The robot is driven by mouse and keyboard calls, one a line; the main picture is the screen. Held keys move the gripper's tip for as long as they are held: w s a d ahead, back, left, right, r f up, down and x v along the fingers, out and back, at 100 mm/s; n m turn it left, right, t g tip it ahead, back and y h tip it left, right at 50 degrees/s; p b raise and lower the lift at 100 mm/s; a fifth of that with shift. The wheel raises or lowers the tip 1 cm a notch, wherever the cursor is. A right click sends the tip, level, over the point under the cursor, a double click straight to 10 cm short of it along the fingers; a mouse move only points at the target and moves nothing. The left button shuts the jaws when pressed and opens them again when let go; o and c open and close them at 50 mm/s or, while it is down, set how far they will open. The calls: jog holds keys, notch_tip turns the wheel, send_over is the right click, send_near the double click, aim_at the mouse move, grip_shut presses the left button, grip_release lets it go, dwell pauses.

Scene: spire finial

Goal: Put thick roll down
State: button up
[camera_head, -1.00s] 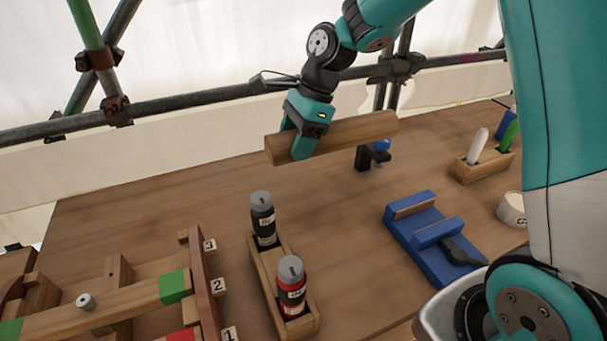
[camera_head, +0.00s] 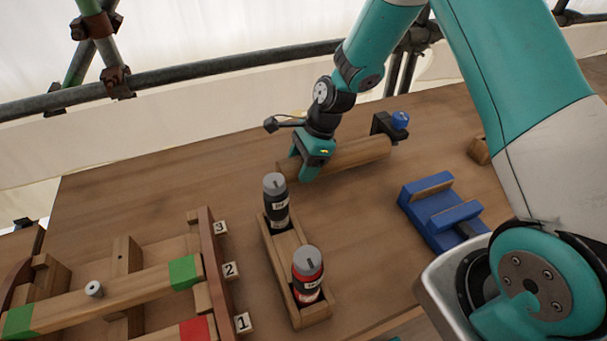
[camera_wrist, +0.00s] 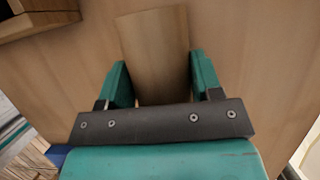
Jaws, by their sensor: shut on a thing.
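The thick roll (camera_head: 358,154) is a long wooden cylinder lying level, low over the back of the wooden table. My gripper (camera_head: 306,172) is shut on it near its left end, from above. In the wrist view the roll (camera_wrist: 155,45) runs between the two teal fingers of my gripper (camera_wrist: 162,85). I cannot tell whether the roll touches the tabletop. Part of the roll is hidden by the gripper.
A blue clamp block (camera_head: 440,212) stands to the right on the table (camera_head: 365,225). A wooden holder (camera_head: 285,243) with a black bottle (camera_head: 276,203) and a red bottle (camera_head: 307,275) is in front. A numbered rack (camera_head: 215,265) is at left. A blue-knobbed clamp (camera_head: 390,124) is close behind the roll's right end.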

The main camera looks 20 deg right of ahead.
aim_at(303, 186)
jog(key=shift+f, duration=2.1)
jog(key=shift+f, duration=0.1)
jog(key=o, duration=1.2)
